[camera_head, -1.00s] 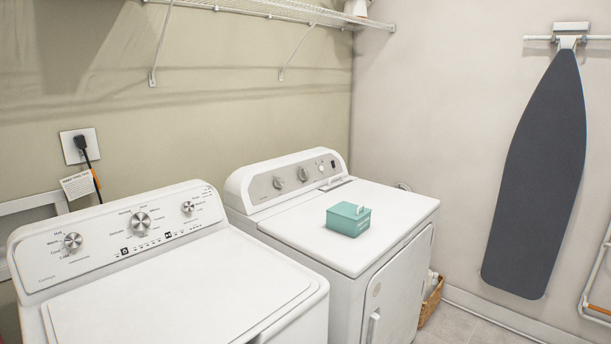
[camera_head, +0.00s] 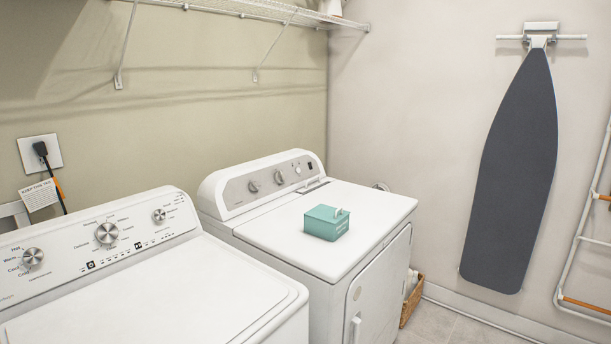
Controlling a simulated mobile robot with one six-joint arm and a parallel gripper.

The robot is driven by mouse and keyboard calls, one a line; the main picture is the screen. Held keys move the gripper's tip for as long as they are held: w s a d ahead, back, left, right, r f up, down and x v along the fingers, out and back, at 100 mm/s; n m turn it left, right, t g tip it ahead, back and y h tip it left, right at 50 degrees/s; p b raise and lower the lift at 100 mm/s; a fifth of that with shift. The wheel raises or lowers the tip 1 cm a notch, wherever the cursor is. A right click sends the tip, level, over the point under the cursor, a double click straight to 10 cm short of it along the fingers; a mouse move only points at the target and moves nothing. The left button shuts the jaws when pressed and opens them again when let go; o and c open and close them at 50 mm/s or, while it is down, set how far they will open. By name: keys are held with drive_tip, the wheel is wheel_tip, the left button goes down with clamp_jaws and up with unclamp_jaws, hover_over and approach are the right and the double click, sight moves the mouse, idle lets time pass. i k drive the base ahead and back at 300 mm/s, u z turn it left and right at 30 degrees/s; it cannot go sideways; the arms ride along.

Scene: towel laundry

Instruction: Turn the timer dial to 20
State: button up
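Two white machines stand side by side. The washer (camera_head: 150,290) at the left front has a slanted panel with three silver dials: a left dial (camera_head: 33,257), a larger middle dial (camera_head: 107,233) and a right dial (camera_head: 159,215). The dryer (camera_head: 375,208) to its right has a grey panel with two larger knobs, one on the left (camera_head: 254,187) and one on the right (camera_head: 279,177), and small controls at the right end. I cannot tell which one is the timer dial; the dial markings are too small to read. My gripper is not in view.
A teal box (camera_head: 326,222) sits on the dryer top. A wicker basket (camera_head: 411,303) stands on the floor right of the dryer. An ironing board (camera_head: 511,175) hangs on the right wall, with a drying rack (camera_head: 584,240) at the right edge. A wire shelf (camera_head: 250,10) runs above.

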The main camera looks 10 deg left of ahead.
sight(279, 177)
drive_tip(key=u, duration=1.55)
drive_tip(key=k, duration=0.1)
drive_tip(key=z, duration=2.9)
drive_tip(key=i, duration=2.85)
drive_tip(key=u, duration=0.2)
